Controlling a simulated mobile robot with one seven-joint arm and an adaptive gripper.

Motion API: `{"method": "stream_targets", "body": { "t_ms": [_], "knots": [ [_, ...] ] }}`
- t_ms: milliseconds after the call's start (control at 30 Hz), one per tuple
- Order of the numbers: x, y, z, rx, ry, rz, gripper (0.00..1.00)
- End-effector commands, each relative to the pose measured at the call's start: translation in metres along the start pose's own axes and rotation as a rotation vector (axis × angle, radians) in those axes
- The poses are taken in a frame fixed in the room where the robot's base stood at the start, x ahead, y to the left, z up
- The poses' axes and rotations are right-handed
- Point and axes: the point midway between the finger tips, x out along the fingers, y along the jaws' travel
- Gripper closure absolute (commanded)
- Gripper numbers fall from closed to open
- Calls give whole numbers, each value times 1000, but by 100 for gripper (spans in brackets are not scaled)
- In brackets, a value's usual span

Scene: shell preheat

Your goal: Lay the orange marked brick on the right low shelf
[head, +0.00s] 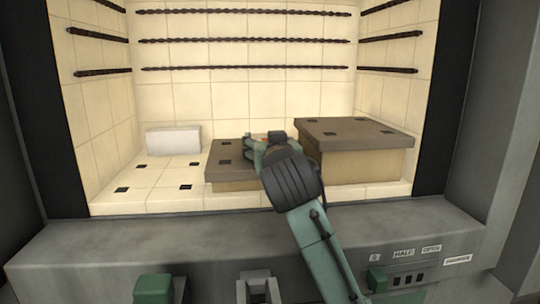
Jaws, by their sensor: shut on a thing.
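My gripper (262,144) reaches into the kiln chamber and is over the middle, lower brown shelf (231,176). The rest of the brick is hidden behind my gripper and wrist. I cannot tell whether the brick touches the shelf top. A taller brown shelf (350,140) stands just right of my gripper.
A plain white brick (173,139) lies at the back left on the tiled floor (150,203), which has several dark square marks. Dark heating coils (245,69) line the walls. The grey front sill (130,243) carries a control panel (405,280) at right.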

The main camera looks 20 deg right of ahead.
Motion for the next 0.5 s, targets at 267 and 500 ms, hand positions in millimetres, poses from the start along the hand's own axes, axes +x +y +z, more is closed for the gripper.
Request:
{"method": "stream_targets", "body": {
  "t_ms": [267, 500],
  "knots": [
    [0, 0, 0, 0, 3, 0, 68],
    [0, 0, 4, 0, 1, 0, 22]
  ]
}}
